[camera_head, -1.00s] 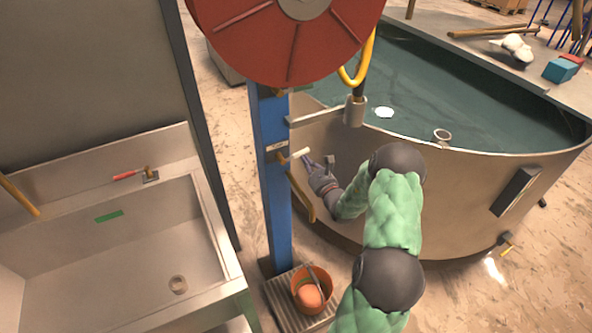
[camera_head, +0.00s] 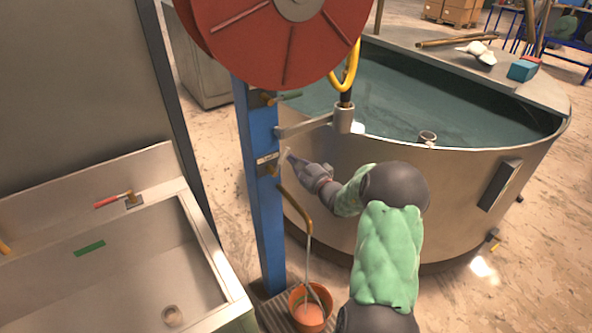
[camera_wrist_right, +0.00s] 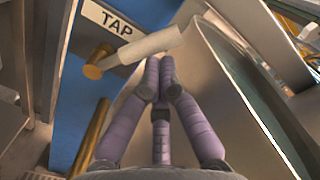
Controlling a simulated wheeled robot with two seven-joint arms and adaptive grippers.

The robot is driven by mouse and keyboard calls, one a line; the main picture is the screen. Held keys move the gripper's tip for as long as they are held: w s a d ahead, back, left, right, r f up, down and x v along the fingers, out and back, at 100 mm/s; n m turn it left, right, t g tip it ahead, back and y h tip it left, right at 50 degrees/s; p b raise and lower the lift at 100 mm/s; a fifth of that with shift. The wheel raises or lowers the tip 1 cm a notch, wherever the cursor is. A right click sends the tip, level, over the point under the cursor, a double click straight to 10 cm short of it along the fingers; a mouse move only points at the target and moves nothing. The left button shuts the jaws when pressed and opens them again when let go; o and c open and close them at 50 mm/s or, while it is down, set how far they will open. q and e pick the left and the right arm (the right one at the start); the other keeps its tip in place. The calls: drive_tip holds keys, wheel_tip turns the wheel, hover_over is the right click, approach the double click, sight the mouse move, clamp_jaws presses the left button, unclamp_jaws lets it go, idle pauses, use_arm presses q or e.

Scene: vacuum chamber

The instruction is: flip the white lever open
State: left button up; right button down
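The white lever (camera_head: 285,157) sits on a brass tap fitting on the blue post, beside a TAP label (camera_wrist_right: 109,18). In the wrist view the white lever (camera_wrist_right: 150,46) slants up to the right from its brass pivot. My right gripper (camera_head: 293,161) is at the lever. In the wrist view its purple fingers (camera_wrist_right: 160,72) are drawn together just below the lever's outer end, with nothing visible between them; contact is unclear. A bent brass spout (camera_head: 294,204) hangs below the tap, and a thin pale stream runs from it to an orange bucket (camera_head: 297,306). My left gripper is out of view.
The blue post (camera_head: 259,200) carries a red hose reel (camera_head: 270,40) and a higher green lever (camera_head: 287,96). A round metal tank (camera_head: 400,235) of dark liquid stands to the right. A metal sink (camera_head: 150,280) is at left.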

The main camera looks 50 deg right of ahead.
drive_tip(key=r+n+b, duration=0.1)
drive_tip(key=a+r+n+b, duration=0.1)
drive_tip(key=b, duration=0.1)
drive_tip(key=shift+w+a+r, duration=0.15)
drive_tip(key=shift+w+a, duration=0.1)
drive_tip(key=shift+w, duration=0.1)
use_arm(q)
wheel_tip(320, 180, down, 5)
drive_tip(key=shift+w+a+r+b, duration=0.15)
drive_tip(key=shift+b, duration=0.35)
use_arm(e)
drive_tip(key=shift+w+a, duration=0.3)
drive_tip(key=shift+a, duration=0.25)
drive_tip(key=shift+f, duration=0.25)
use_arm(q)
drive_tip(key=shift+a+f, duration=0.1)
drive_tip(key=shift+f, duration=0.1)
use_arm(e)
drive_tip(key=shift+s, duration=0.1)
